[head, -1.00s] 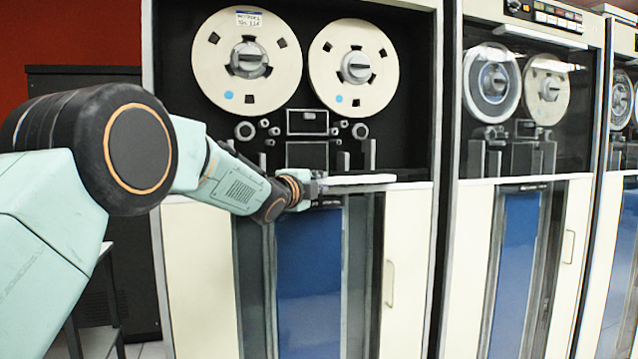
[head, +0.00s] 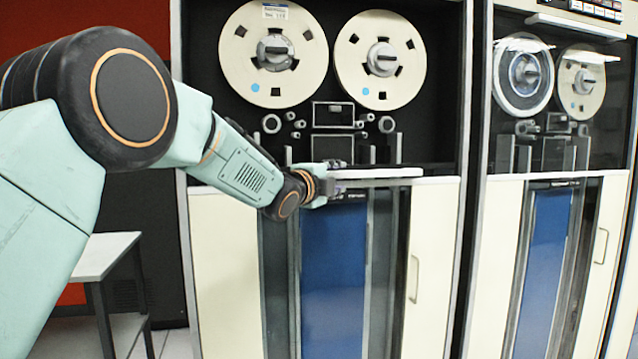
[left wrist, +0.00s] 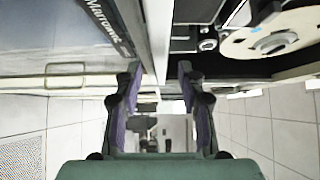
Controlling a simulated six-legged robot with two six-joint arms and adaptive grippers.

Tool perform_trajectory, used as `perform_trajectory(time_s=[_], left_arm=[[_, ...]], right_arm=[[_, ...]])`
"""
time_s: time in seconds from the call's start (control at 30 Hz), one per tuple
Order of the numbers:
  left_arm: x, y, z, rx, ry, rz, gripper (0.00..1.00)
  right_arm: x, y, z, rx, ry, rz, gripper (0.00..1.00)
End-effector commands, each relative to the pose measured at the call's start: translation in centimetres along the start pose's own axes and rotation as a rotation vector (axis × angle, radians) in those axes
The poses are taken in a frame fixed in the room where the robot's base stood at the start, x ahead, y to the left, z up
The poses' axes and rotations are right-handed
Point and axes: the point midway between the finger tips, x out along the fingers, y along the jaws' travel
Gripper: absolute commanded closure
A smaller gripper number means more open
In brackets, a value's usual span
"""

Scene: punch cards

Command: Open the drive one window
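Drive one is the nearest tape cabinet (head: 225,235), with two cream reels (head: 272,52) in its upper bay. A white window bar (head: 385,172) lies across the bottom of that bay. I see no glass glare over these reels. My left gripper (head: 335,187) is at the left end of this bar. In the left wrist view its two fingers (left wrist: 160,72) are spread apart, with a pale edge (left wrist: 158,35) running between them. There is a gap beside each finger, and whether either touches the bar is unclear. My right gripper is not in view.
A second tape drive (head: 508,225) stands at the right, its window bar (head: 570,24) high above its reels. A small white table (head: 104,255) stands at the lower left. A door handle (head: 414,280) sticks out on drive one's lower right panel.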

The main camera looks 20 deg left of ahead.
Motion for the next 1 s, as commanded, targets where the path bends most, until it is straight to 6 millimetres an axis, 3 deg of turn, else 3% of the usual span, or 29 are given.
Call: perform_trajectory(time_s=[0.5,0.7,1.0], left_arm=[[-7.0,-0.1,-0.1,-0.001,-0.001,0.0,0.6],[-8.3,0.0,-0.1,0.0,-0.001,0.001,0.6],[-8.5,0.0,-0.1,0.001,0.0,0.0,0.6]], right_arm=[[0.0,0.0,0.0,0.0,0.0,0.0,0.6],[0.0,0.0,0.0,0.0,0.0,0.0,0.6],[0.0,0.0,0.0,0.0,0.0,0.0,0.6]])
